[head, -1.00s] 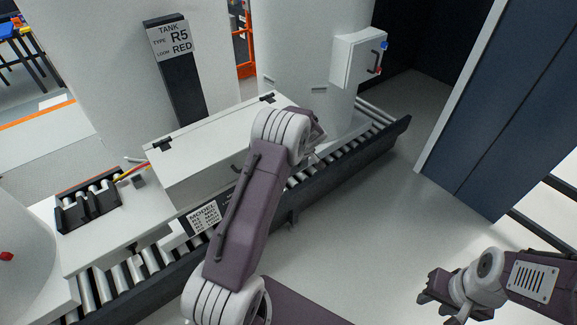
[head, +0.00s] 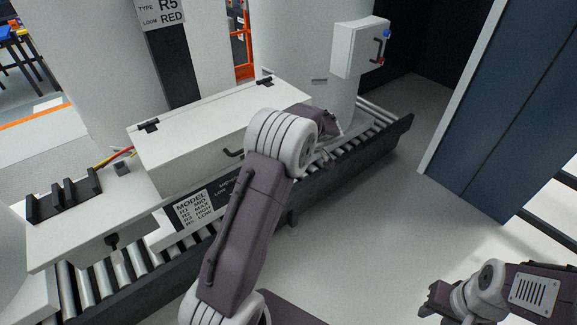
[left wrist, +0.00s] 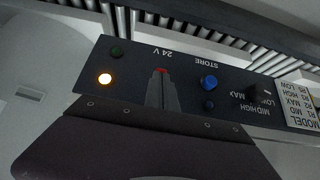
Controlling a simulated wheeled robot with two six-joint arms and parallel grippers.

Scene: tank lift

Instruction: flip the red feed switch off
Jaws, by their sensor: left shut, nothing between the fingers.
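The control panel (left wrist: 230,75) fills the middle of the left wrist view, with its lettering upside down. The red feed switch (left wrist: 161,70) shows as a small red piece under the "24 V" label, mostly hidden behind my left fingertips. My left gripper (left wrist: 162,80) is shut and empty, its tips at the switch; I cannot tell whether they touch it. In the head view my left arm reaches over the conveyor and hides the switch. My right gripper (head: 438,300) is at the lower right over bare floor, away from the panel; its jaw opening is unclear.
The panel also carries a lit amber lamp (left wrist: 105,79), a dark green lamp (left wrist: 117,52), a blue knob (left wrist: 209,83) and a black selector (left wrist: 259,93). Open floor lies right of the conveyor.

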